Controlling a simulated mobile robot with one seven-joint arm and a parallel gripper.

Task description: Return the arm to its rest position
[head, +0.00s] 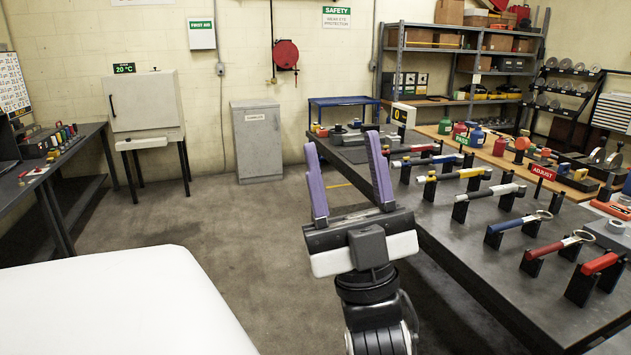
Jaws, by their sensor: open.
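My gripper (348,180) is in the middle of the head view, at the left edge of the dark bench (480,262). Its two purple fingers point up and stand wide apart. Nothing is between them; the floor and the bench's far left corner show behind. My wrist comes up from the bottom of the view below it. The fingers look clear of the tools on the bench, though the right finger overlaps the bench in the picture.
Torque wrenches, such as a yellow one (453,174) and a blue one (518,224), rest on black stands along the bench. A white surface (110,305) fills the lower left. Open floor (240,222) lies between.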

